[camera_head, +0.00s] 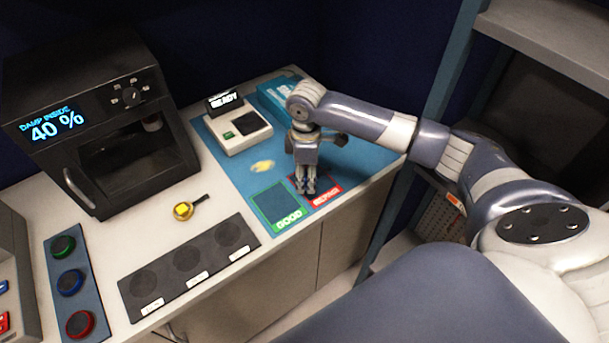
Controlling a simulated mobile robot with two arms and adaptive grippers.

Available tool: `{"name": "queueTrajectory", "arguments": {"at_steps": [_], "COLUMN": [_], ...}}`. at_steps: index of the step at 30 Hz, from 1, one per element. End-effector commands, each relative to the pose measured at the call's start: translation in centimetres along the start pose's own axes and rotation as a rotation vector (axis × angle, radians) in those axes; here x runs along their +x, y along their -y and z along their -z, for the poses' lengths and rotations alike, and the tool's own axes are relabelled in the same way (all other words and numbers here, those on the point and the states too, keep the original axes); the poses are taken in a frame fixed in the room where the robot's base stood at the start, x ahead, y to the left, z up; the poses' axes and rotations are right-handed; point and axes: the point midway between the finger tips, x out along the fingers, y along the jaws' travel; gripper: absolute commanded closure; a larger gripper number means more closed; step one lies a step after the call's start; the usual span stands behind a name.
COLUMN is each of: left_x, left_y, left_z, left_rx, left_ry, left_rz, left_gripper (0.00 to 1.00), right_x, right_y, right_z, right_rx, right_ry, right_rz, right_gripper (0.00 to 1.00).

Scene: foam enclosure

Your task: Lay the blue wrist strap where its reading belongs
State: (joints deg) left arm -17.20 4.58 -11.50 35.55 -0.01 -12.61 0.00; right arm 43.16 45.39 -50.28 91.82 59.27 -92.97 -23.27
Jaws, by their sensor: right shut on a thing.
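My right gripper (309,189) points down at the front of the blue mat (352,162), over the red-framed square whose label, partly covered, seems to read REPLACE (326,195). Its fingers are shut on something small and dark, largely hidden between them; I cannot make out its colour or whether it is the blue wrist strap. The green-framed GOOD square (278,207) just left of it is empty. A white tester (238,132) with a dark pad stands behind, its display (224,101) reading READY. My left gripper is out of view.
A black cabinet (97,134) showing 40 % stands at the back left. A yellow-topped item with a dark tail (184,210) lies before it. A dark tray with round recesses (188,263) and a panel with green, blue and red round pieces (70,282) are in front.

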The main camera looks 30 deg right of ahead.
Motion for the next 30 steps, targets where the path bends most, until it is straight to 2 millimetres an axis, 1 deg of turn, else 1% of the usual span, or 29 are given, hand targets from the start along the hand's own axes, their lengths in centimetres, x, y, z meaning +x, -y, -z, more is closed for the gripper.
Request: {"name": "queueTrajectory", "arguments": {"at_steps": [2, 9, 12, 16, 28, 29, 30], "left_x": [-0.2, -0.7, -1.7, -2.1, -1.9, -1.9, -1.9], "left_y": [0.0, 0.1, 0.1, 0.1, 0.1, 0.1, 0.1], "left_z": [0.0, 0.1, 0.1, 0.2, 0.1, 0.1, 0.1], "left_rx": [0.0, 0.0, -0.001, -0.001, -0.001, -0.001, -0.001], "left_ry": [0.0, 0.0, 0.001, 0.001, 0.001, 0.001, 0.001], "left_rz": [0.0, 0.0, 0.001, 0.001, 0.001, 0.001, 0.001], "left_gripper": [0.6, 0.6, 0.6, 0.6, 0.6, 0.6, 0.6], "right_x": [-0.1, 0.2, 1.9, 3.4, 4.1, 4.0, 4.0], "right_y": [-0.7, -1.9, -1.6, -1.7, -1.7, -1.7, -1.7], "right_z": [0.2, 0.5, 0.3, 0.4, 0.4, 0.4, 0.4], "right_rx": [0.001, 0.001, 0.0, -0.001, -0.001, -0.001, -0.001], "right_ry": [0.0, 0.001, 0.004, 0.001, 0.001, 0.001, 0.001], "right_rz": [0.0, 0.001, 0.004, 0.001, 0.0, 0.0, -0.001], "right_gripper": [0.78, 0.78, 0.78, 0.78, 0.78, 0.52, 0.43]}}
